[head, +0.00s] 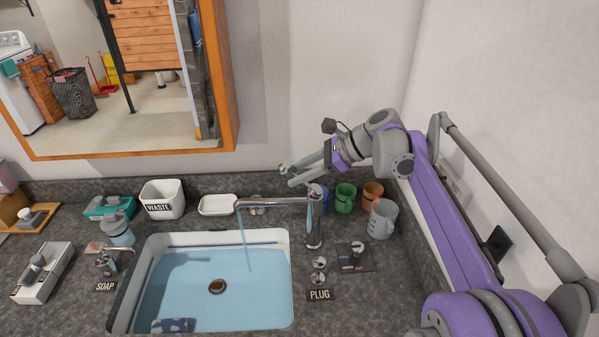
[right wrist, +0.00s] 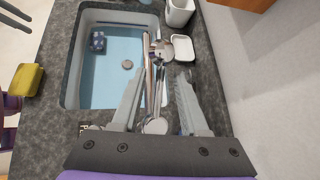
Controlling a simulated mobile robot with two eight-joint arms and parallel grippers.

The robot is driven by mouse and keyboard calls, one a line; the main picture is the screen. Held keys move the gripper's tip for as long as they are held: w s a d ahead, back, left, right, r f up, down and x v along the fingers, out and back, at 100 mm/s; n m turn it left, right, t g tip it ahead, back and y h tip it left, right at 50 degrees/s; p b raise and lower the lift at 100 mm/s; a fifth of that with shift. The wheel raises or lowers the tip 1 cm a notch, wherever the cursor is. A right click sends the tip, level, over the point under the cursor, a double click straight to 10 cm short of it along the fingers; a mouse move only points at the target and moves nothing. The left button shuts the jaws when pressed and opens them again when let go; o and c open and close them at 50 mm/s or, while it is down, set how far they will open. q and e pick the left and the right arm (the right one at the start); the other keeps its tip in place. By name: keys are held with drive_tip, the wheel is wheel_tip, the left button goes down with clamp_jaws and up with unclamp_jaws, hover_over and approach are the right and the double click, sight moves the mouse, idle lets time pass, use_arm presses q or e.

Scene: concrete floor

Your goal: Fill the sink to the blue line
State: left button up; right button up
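The white sink (head: 289,238) holds clear blue water (head: 190,275). A blue line (head: 215,246) runs along its back wall; the water surface looks near it, but I cannot tell the exact gap. A stream falls from the chrome faucet's spout (head: 270,202). The faucet also shows in the right wrist view (right wrist: 150,70). My right gripper (head: 284,174) is open and empty behind and above the spout; its two fingers (right wrist: 162,73) spread over the faucet in the wrist view. Two grey bars at that view's top left may be my left gripper; its state is unclear.
A knob by the PLUG label (head: 320,295) sits right of the sink. A grey mug (head: 382,219), a green cup (head: 345,198) and a brown cup (head: 372,194) stand behind it. The WASTE bin (head: 162,198) and soap dish (head: 217,205) line the back. A blue sponge (head: 170,326) lies in the sink.

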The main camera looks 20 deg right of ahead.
drive_tip(key=v, duration=1)
drive_tip(key=shift+d+r, duration=0.25)
drive_tip(key=shift+r, duration=0.05)
drive_tip(key=shift+s, duration=0.15)
idle(6.5)
